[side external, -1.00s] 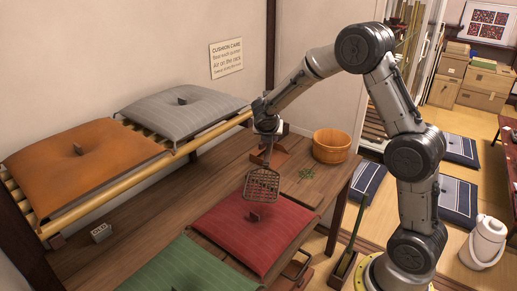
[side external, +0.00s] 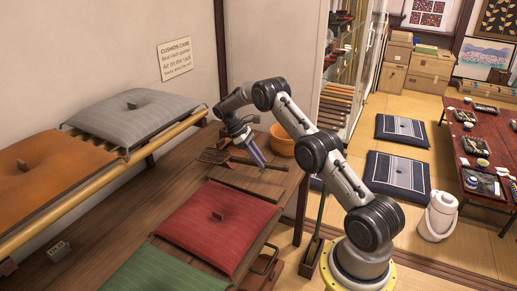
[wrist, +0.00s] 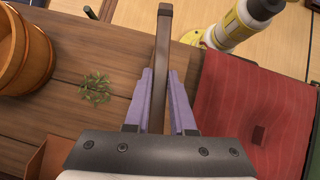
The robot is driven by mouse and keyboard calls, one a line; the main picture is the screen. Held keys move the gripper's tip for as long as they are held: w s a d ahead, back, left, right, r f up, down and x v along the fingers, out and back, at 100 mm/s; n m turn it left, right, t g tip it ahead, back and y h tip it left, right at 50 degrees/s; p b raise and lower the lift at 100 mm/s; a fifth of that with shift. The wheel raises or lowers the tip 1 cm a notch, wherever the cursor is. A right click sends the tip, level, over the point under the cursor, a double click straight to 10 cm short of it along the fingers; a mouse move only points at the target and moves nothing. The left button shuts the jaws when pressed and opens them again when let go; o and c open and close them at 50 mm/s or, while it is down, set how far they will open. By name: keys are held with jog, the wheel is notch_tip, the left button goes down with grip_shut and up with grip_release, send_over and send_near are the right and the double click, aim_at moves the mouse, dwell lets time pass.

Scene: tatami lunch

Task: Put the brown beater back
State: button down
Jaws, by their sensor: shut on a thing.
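My gripper (side external: 254,156), with purple fingers, is shut on the brown beater. In the side view the beater's dark lattice head (side external: 214,157) shows left of my fingers, low over the wooden bench (side external: 130,205). Its handle runs to the right, roughly level; I cannot tell whether it touches the bench. In the wrist view the brown handle (wrist: 164,40) runs between my fingers (wrist: 164,100) and away ahead of them. The lattice head is out of sight there.
A red cushion (side external: 218,232) and a green cushion (side external: 157,270) lie on the bench. A wooden tub (side external: 281,140) stands at its far end, near a green sprig (wrist: 95,88). Orange (side external: 40,165) and grey (side external: 130,108) cushions lie on the bamboo rack (side external: 110,185).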

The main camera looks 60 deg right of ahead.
jog(key=shift+w+a+f+m, duration=0.1)
jog(key=shift+a+f+m, duration=0.2)
jog(key=shift+f, duration=0.1)
jog(key=shift+d+f, duration=0.1)
jog(key=shift+f, duration=3.5)
jog(key=c, duration=0.7)
grip_release()
